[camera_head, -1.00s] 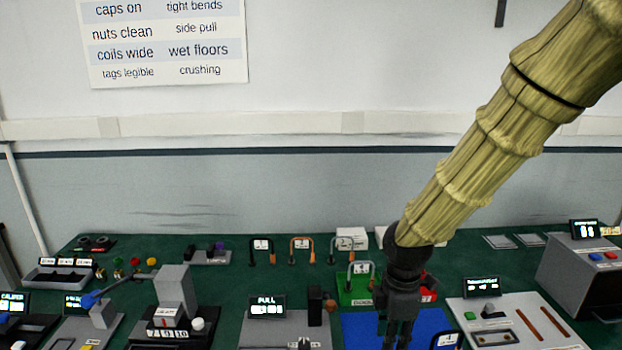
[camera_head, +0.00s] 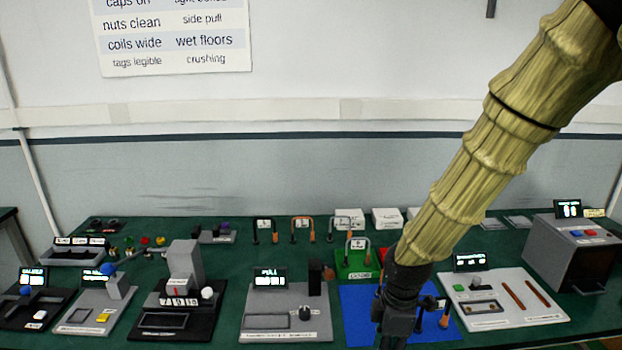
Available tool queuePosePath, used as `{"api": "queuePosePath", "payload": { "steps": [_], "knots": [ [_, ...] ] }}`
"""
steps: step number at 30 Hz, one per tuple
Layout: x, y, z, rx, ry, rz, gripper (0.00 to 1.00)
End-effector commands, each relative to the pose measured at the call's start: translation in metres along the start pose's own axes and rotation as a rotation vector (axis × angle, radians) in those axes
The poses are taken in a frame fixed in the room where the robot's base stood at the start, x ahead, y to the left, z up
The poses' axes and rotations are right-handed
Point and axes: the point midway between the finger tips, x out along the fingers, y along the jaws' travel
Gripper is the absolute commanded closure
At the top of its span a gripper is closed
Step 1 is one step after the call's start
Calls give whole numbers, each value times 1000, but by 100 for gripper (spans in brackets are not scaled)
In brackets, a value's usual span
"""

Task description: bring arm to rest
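My arm, in a ribbed yellow-tan sleeve, comes down from the upper right in the head view.
A green tray (camera_head: 352,272) with a U-shaped piece stands behind the mat. To its left are a PULL device (camera_head: 287,316) and a tower device (camera_head: 186,256). A grey panel (camera_head: 540,303) and a box-like oven (camera_head: 566,262) stand at right. Green table shows between them.

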Motion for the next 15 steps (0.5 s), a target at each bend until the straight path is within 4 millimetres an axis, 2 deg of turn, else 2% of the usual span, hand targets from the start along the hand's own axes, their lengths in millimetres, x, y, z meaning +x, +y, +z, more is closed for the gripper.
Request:
{"api": "queuePosePath", "payload": {
  "steps": [8, 15],
  "knots": [
    [66, -22, 4, 202, 41, -30, 71],
    [144, -57, 14, 484, 72, -53, 71]
  ]
}}
